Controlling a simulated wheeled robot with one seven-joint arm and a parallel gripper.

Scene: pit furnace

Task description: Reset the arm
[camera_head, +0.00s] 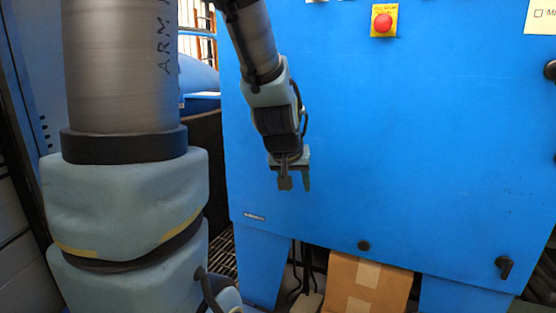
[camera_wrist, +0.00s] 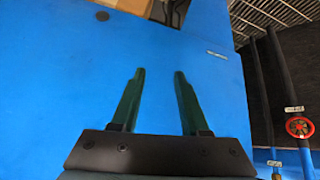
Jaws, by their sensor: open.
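My gripper (camera_head: 295,184) hangs at the end of my arm in the head view, pointing down in front of a large blue cabinet (camera_head: 400,150). In the wrist view, the two green fingers of my gripper (camera_wrist: 160,75) are apart, with only the blue surface (camera_wrist: 60,90) behind them. Nothing is held between the fingers. My arm comes down from the top of the head view, and a thick grey link of it fills the left side.
A red emergency button (camera_head: 383,22) on a yellow plate is at the cabinet's top. A black knob (camera_head: 504,267) is low at the right. A cardboard box (camera_head: 367,285) stands beneath the cabinet. The wrist view shows a red valve wheel (camera_wrist: 299,127) and dark pipes at the right.

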